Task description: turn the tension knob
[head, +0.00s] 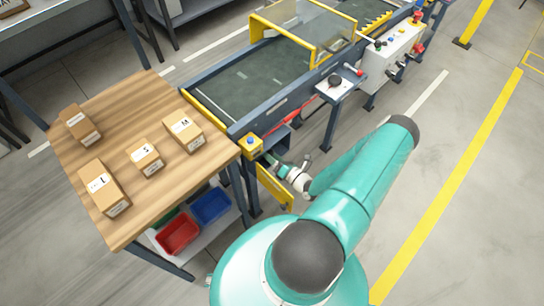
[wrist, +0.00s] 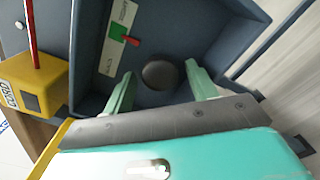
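The tension knob appears to be the dark round knob (wrist: 159,75) inside a grey-blue recessed box (wrist: 228,30) in the wrist view. Beside it is a white scale plate (wrist: 117,40) with a green patch and a red pointer lying at the green patch. My gripper (wrist: 161,72) is open, with one pale green finger on each side of the knob. Gaps show between the fingers and the knob; how far the tips are from it in depth is hard to tell. In the head view my gripper (head: 279,163) is at the box below the conveyor's near end, and the knob is hidden.
A yellow block (wrist: 35,85) with a red rod stands left of the box. The conveyor (head: 262,78) runs away behind it, with a small side panel (head: 340,84) and a control box (head: 392,55). A wooden table (head: 120,115) with several cartons stands left. Floor is clear at right.

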